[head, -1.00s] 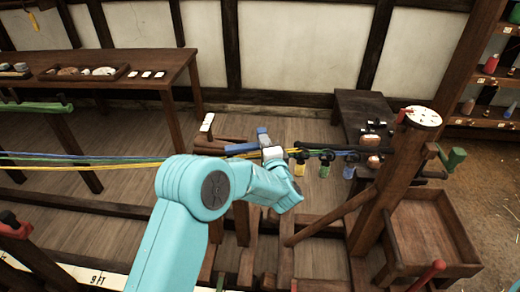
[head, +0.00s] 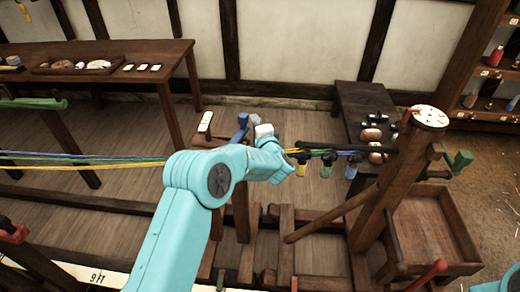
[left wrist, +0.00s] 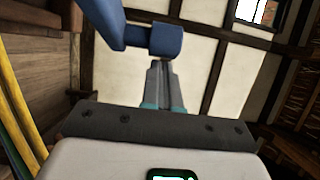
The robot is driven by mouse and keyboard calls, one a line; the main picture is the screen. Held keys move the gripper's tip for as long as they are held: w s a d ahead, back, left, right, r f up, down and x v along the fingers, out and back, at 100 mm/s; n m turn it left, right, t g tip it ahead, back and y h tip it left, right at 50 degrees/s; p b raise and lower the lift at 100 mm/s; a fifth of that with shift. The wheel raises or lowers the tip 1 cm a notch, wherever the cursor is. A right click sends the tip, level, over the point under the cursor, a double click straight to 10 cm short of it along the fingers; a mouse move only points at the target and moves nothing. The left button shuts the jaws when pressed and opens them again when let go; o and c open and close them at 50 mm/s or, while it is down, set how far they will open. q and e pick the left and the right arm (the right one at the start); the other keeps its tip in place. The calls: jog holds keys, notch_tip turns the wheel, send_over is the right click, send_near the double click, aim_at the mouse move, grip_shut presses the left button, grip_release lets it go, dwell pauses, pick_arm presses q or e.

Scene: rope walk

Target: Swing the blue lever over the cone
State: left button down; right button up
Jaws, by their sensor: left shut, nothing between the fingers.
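The blue lever (head: 241,127) stands raised and tilted just beyond my left arm in the head view. In the left wrist view the blue lever (left wrist: 104,22) reaches in from the top left, its thick end block right at my fingertips. My left gripper (head: 254,118) is shut and empty, close against the lever's right side; it also shows in the left wrist view (left wrist: 160,62). Whether it touches the lever I cannot tell. I cannot make out the cone; my left arm covers the area below the lever. My right gripper is out of view.
Blue, green and yellow strands (head: 80,162) run from the left behind my arm to hooks with coloured weights (head: 326,166). A wooden post (head: 390,190) with a white dial stands right, above an open box (head: 430,240). A dark bench (head: 358,98) stands behind.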

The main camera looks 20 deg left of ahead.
aim_at(247, 120)
pick_arm(q)
jog(key=shift+w+a, duration=0.25)
jog(key=shift+a, duration=0.65)
jog(key=shift+w+a, duration=0.2)
jog(key=shift+a, duration=0.7)
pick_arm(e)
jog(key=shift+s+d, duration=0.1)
pick_arm(q)
jog(key=shift+a, duration=0.1)
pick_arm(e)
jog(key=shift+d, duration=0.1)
